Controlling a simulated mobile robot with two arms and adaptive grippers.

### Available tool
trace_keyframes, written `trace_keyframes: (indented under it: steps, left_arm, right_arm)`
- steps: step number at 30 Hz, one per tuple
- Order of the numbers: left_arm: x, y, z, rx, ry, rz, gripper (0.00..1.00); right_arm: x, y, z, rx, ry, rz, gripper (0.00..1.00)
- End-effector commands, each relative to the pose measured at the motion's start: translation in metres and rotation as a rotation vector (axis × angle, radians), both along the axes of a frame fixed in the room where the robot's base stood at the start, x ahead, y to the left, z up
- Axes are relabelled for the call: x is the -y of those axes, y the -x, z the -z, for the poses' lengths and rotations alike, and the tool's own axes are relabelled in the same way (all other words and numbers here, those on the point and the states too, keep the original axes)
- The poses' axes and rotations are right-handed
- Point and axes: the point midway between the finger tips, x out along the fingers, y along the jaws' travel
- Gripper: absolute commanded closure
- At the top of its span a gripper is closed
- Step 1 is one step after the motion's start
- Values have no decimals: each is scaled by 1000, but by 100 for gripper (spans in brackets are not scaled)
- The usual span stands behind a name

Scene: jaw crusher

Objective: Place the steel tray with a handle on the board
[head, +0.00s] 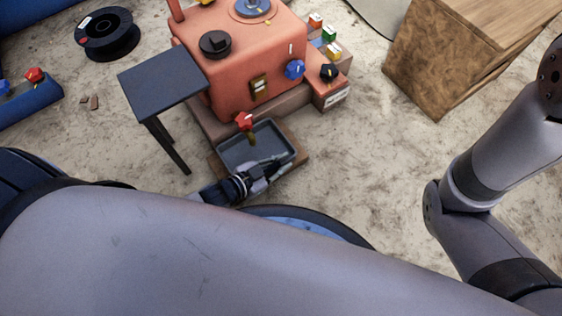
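The steel tray (256,142) is a shallow grey rectangular pan in front of the orange crusher. It lies over the brown board (301,158), whose edges show around it; I cannot tell whether the tray rests flat on it. My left gripper (283,164) is at the tray's near edge, its fingers over or beside the rim. The tray's handle is not clearly seen and may be hidden by the gripper. Whether the fingers are closed on it is too small to tell. My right arm shows at the right, but its gripper is out of view.
The orange crusher (236,60) stands behind the tray, with a red knob (244,121) above the tray's back edge. A small dark table (163,78) is to the left. A wooden crate (440,60) stands at the back right. The floor right of the board is clear.

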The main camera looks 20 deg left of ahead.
Motion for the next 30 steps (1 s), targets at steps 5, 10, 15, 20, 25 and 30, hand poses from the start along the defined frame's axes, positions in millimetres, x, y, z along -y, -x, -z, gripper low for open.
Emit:
trace_keyframes:
  steps: [5,10,15,20,25,30]
  left_arm:
    - [0,0,0,0,0,0,73]
    - [0,0,0,1,1,0,69]
    - [0,0,-1,1,1,0,69]
    - [-5,9,-10,-1,0,-1,69]
    - [-23,36,-25,-4,-1,0,69]
    - [-42,64,-38,-4,-1,0,69]
  right_arm:
    - [0,0,0,1,1,0,60]
    - [0,0,0,1,1,0,60]
    - [0,0,0,0,1,-1,60]
    - [0,-5,-6,-12,0,-1,60]
    - [1,-30,-4,-87,-4,-3,60]
    - [3,-48,2,-148,-8,-7,60]
